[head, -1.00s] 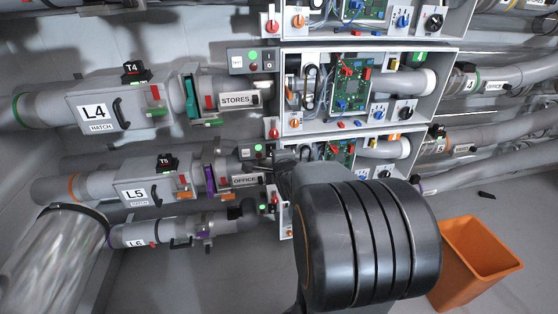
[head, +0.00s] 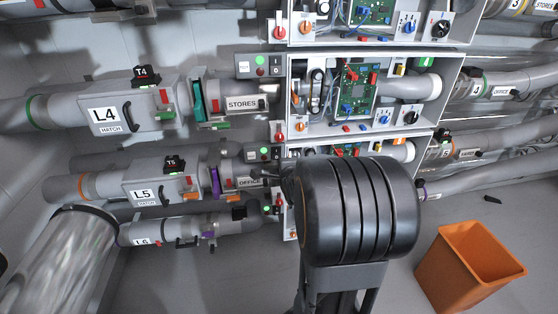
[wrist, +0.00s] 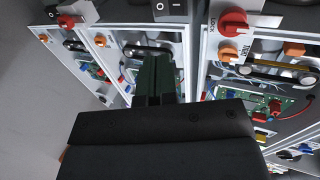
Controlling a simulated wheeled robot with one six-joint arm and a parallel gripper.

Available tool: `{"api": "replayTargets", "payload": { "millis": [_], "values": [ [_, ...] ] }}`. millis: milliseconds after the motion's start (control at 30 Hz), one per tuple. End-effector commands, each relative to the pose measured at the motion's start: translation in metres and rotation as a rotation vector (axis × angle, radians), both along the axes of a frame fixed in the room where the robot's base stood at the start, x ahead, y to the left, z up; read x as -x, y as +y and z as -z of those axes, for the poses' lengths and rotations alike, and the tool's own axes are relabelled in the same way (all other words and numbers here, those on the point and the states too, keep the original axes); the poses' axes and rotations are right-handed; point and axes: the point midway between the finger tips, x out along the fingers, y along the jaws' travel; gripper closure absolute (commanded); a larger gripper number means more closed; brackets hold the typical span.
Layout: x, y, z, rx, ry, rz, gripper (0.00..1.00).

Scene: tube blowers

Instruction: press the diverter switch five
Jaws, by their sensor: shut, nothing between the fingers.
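In the L5 row of the head view, a small grey control panel (head: 253,153) with a lit green lamp and a dark rocker switch (head: 277,153) sits above the OFFICE label. The L5 unit (head: 150,190), with its T5 block, is to its left. My gripper is mostly hidden behind my dark arm in the head view, close to the right of this panel. In the wrist view my gripper (wrist: 155,80) is shut and empty, its dark fingers pointing toward the boxes. A rocker switch (wrist: 168,9) shows just above its tips there; I cannot tell whether they touch it.
Open boxes with circuit boards (head: 357,88) stand right of the panels. Red knobs (wrist: 233,22) stick out near the fingers. The L4 unit (head: 110,118) and L6 pipe (head: 150,233) lie above and below L5. An orange bin (head: 470,268) stands on the floor at right.

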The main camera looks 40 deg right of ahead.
Motion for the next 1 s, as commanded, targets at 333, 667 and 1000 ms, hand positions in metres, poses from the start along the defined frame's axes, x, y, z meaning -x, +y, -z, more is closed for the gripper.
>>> {"api": "replayTargets", "payload": {
  "millis": [333, 667, 1000],
  "values": [
    [-0.055, -0.026, 0.029, -0.001, 0.002, -0.001, 1.0],
    [-0.093, -0.044, 0.045, 0.0, 0.0, 0.0, 1.0],
    [-0.104, -0.05, 0.049, 0.0, 0.0, 0.0, 1.0]
  ]
}}
